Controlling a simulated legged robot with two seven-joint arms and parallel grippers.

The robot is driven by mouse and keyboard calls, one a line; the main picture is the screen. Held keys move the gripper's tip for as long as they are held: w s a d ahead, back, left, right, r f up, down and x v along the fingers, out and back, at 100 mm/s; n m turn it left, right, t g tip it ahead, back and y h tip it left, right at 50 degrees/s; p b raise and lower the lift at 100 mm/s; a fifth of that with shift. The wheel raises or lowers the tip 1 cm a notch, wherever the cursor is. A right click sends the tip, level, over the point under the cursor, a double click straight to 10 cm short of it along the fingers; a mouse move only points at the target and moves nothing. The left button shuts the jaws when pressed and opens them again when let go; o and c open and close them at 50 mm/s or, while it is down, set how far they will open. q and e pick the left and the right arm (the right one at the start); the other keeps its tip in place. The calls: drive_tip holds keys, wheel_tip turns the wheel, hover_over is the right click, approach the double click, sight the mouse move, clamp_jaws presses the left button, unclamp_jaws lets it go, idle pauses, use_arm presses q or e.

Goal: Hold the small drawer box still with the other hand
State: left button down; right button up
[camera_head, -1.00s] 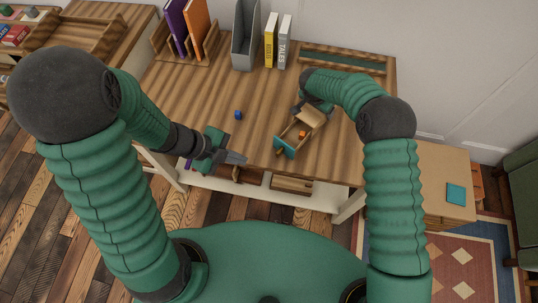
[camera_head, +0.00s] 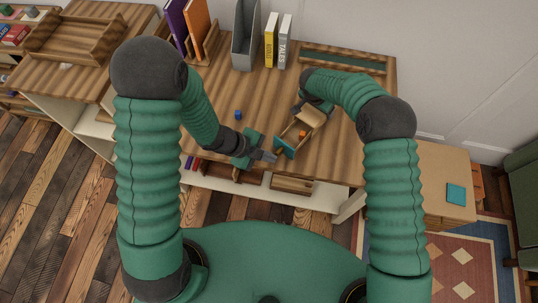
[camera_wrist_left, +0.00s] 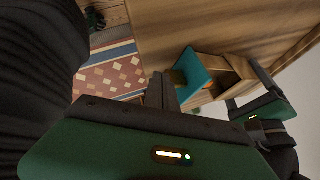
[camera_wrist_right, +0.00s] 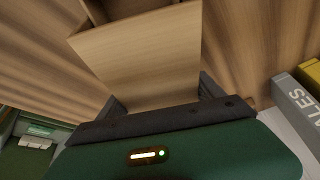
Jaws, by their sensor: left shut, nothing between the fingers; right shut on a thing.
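The small drawer box (camera_head: 310,116) is pale wood and stands on the table toward the right. Its drawer is pulled out toward me, with a teal front (camera_head: 285,147) and a small orange thing (camera_head: 302,133) inside. My right gripper (camera_wrist_right: 160,95) is shut on the back of the box, one finger at each side; the forearm partly hides it in the head view. My left gripper (camera_head: 272,157) is shut and empty, just left of and near the teal front. In the left wrist view the teal front (camera_wrist_left: 192,73) shows just beyond the left fingers; I cannot tell whether they touch.
A small blue object (camera_head: 238,115) lies on the wooden table (camera_head: 205,110) left of the box. Books and a grey file holder (camera_head: 245,40) stand at the back. The table's front edge is close below the drawer. The table's left middle is clear.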

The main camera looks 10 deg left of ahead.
sight(280, 140)
use_arm(q)
drive_tip(key=w+d, duration=0.1)
drive_tip(key=w, duration=0.1)
drive_tip(key=w+d, duration=0.1)
drive_tip(key=w, duration=0.1)
drive_tip(key=w+d, duration=0.1)
drive_tip(key=w, duration=0.1)
drive_tip(key=shift+w+d, duration=0.1)
drive_tip(key=shift+d, duration=0.05)
